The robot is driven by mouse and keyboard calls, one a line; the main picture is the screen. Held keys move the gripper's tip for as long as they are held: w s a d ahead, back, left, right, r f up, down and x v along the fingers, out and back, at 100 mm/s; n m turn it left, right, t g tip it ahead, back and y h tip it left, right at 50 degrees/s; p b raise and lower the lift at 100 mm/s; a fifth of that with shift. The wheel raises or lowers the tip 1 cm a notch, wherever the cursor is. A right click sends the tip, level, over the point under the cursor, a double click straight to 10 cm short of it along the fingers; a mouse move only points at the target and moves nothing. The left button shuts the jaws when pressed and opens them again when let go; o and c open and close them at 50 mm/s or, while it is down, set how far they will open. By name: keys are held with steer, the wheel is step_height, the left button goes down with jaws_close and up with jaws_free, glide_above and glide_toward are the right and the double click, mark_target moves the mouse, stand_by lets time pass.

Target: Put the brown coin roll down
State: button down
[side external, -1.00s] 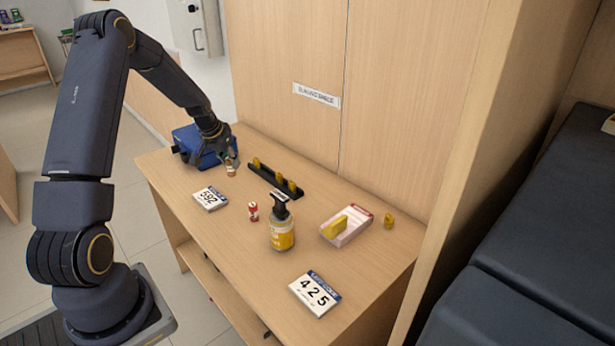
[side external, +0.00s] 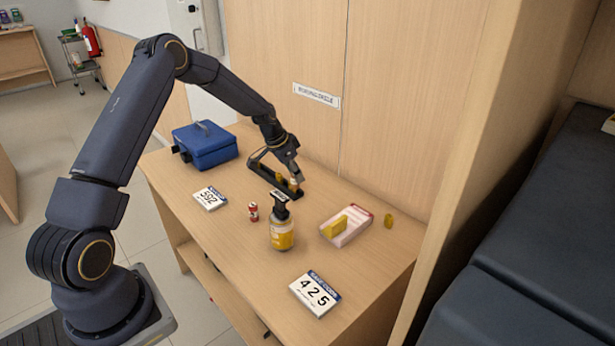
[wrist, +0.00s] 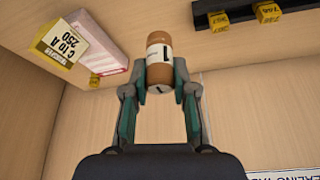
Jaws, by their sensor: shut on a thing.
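My gripper (side external: 291,179) is shut on the brown coin roll (wrist: 159,52), a brown cylinder with a white label. The wrist view shows the roll gripped near one end between the two fingertips (wrist: 160,82). In the side view my gripper is by the right end of the black rack (side external: 262,174), and the roll shows only as a small patch at the fingertips. Yellow pieces (wrist: 267,12) sit on the rack, partly hidden by my gripper in the side view. I cannot tell the roll's exact height above the counter.
A blue box (side external: 205,150) stands at the back left. A pump bottle (side external: 282,235), a red-and-white roll (side external: 253,212), a pink-and-white box (side external: 352,228) with a yellow block, a yellow piece (side external: 388,221) and number cards (side external: 314,294) are on the counter (side external: 215,240). A wooden panel rises behind.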

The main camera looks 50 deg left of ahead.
step_height(320, 180, down, 9)
steer(key=shift+d+f, duration=0.1)
steer(key=shift+f, duration=0.1)
stand_by(0.3)
steer(key=shift+f, duration=0.15)
steer(key=c, duration=0.9)
jaws_free()
